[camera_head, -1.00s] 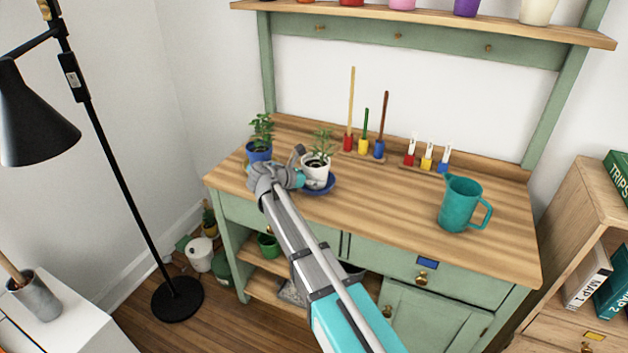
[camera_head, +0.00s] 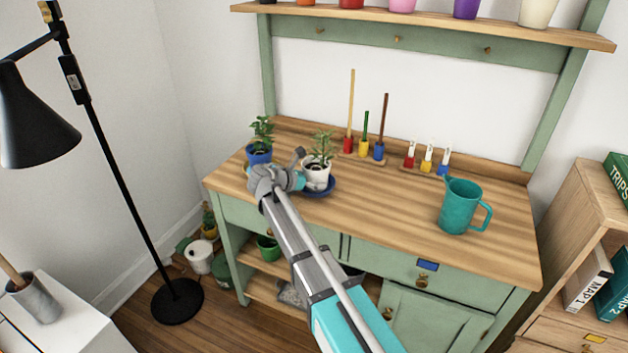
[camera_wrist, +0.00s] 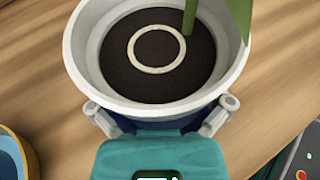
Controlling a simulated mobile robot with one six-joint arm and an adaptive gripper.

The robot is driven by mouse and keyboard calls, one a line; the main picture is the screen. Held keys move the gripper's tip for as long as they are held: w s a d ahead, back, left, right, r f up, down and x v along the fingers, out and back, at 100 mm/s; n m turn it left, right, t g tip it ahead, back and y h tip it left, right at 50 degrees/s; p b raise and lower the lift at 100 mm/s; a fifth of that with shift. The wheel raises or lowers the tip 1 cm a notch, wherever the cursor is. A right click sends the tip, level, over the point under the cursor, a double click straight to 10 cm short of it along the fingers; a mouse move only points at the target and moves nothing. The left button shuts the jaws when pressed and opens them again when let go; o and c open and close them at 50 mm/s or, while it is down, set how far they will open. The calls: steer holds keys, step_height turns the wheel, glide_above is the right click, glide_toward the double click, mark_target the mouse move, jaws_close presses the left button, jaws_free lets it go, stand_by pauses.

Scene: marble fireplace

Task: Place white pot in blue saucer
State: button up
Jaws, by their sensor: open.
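The white pot (camera_head: 317,175) holds a green leafy plant and stands upright at the left part of the wooden worktop. The blue saucer (camera_head: 322,192) shows beneath it, and the pot appears to sit in it. In the wrist view the white pot (camera_wrist: 75,45) fills the upper middle, with dark soil and a pale ring inside. A strip of dark blue (camera_wrist: 155,125) shows below its rim. My gripper (camera_head: 299,170) is open at the pot's left side. In the wrist view my gripper (camera_wrist: 159,106) has its fingertips spread at the pot's near side, below the rim.
A blue pot (camera_head: 259,154) with a plant stands behind and left of my gripper. Upright tools (camera_head: 363,146) and small clips (camera_head: 427,160) stand along the back. A teal jug (camera_head: 461,206) stands at the right. The worktop's middle (camera_head: 390,195) is clear.

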steer(key=p+v, duration=0.4)
steer(key=v, duration=0.8)
steer(key=shift+r, duration=0.1)
steer(key=shift+s, duration=0.1)
stand_by(0.5)
